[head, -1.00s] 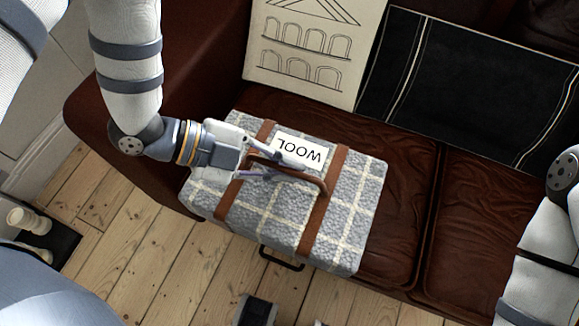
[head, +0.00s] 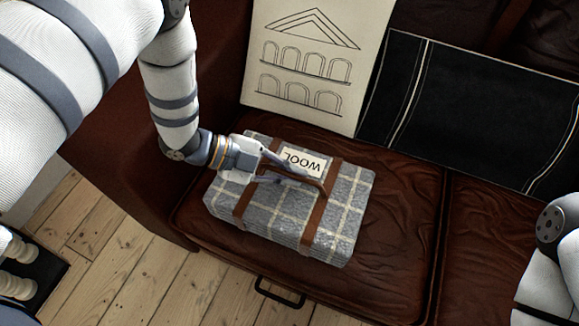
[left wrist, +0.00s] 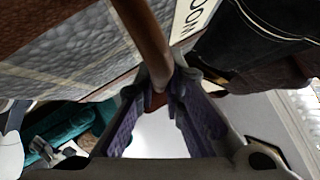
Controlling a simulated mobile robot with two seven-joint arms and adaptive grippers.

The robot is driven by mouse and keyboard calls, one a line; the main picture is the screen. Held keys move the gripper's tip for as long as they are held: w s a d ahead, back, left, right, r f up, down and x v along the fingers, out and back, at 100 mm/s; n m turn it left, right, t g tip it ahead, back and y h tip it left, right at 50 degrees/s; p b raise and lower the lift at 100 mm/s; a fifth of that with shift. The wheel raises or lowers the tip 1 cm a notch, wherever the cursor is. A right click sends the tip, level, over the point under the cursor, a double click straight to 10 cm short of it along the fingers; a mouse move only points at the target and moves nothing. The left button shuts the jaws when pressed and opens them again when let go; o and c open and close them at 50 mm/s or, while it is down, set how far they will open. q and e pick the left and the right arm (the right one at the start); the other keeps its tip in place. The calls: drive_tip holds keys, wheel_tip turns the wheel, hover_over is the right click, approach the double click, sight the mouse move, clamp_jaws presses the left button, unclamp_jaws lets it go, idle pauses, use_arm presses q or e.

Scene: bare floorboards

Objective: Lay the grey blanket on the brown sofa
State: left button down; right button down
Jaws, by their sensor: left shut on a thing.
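The grey blanket (head: 345,215) is a plaid bundle with white lines, bound by brown straps with a handle and a white "WOOL" label (head: 303,163). It is over the left seat of the brown sofa (head: 395,205); whether it touches the cushion I cannot tell. My left gripper (head: 290,175) is shut on the blanket's brown handle. In the left wrist view the handle (left wrist: 145,40) runs between the purple-padded fingers, with the blanket (left wrist: 75,60) at upper left. My right arm shows at the right edge of the head view; its gripper is out of view.
A cream board with an arch drawing (head: 310,70) and a black striped textile (head: 470,110) lean at the sofa's back. The left armrest (head: 110,150) is close to my left arm. A black handle (head: 280,292) shows below the seat's front. The right seat cushion is clear.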

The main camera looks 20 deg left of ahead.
use_arm(q)
drive_tip(key=shift+f, duration=0.15)
drive_tip(key=c, duration=1.7)
unclamp_jaws()
drive_tip(key=p+v, duration=0.1)
drive_tip(key=v, duration=1.1)
drive_tip(key=shift+p, duration=0.3)
